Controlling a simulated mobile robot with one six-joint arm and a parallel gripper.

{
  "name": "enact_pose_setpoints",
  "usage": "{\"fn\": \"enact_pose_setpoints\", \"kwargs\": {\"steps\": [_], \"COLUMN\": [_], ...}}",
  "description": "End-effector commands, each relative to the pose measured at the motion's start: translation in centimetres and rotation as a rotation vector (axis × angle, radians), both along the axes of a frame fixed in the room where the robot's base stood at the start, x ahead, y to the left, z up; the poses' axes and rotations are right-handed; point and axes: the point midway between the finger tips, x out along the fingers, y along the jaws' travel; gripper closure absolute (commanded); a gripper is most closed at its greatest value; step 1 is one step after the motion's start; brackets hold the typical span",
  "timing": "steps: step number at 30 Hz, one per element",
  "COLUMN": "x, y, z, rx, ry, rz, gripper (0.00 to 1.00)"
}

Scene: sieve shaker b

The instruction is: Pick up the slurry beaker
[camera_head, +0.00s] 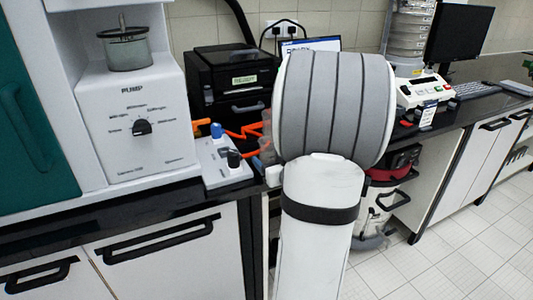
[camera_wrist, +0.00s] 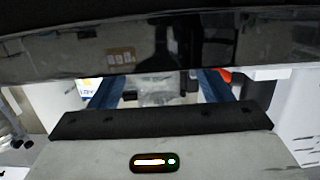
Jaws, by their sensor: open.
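My gripper (camera_wrist: 158,88) shows in the wrist view as two blue fingers, spread apart. A clear, pale container (camera_wrist: 155,92), possibly the slurry beaker, shows between the fingers. Its outline is blurred and partly covered, and I cannot tell whether a finger touches it. In the head view my grey and white arm hides the gripper. A translucent container edge (camera_head: 267,128) peeks out just left of the arm, beside orange parts (camera_head: 243,131); I cannot tell if it is the same container.
A white pump unit (camera_head: 138,120) with a metal-looking pot (camera_head: 127,50) on top stands at left. A black printer-like box (camera_head: 233,85) is behind. A small control box (camera_head: 222,163) sits near the black counter edge. A white device (camera_head: 424,90) and monitor (camera_head: 459,35) are at right.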

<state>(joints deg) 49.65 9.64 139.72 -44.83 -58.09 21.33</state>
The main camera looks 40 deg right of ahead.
Motion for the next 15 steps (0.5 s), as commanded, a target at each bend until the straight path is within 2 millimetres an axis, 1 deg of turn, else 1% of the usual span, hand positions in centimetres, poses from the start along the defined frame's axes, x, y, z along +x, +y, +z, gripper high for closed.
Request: {"fn": "enact_pose_setpoints", "kwargs": {"steps": [9,12,15], "x": [4.1,4.9,5.2], "y": [-1.4,-1.7,-1.9], "z": [-0.4,-0.6,-0.6], "rx": [0.0,0.001,0.0], "ry": [0.002,0.002,0.001], "rz": [-0.009,-0.012,-0.013], "gripper": [0.28,0.28,0.28]}}
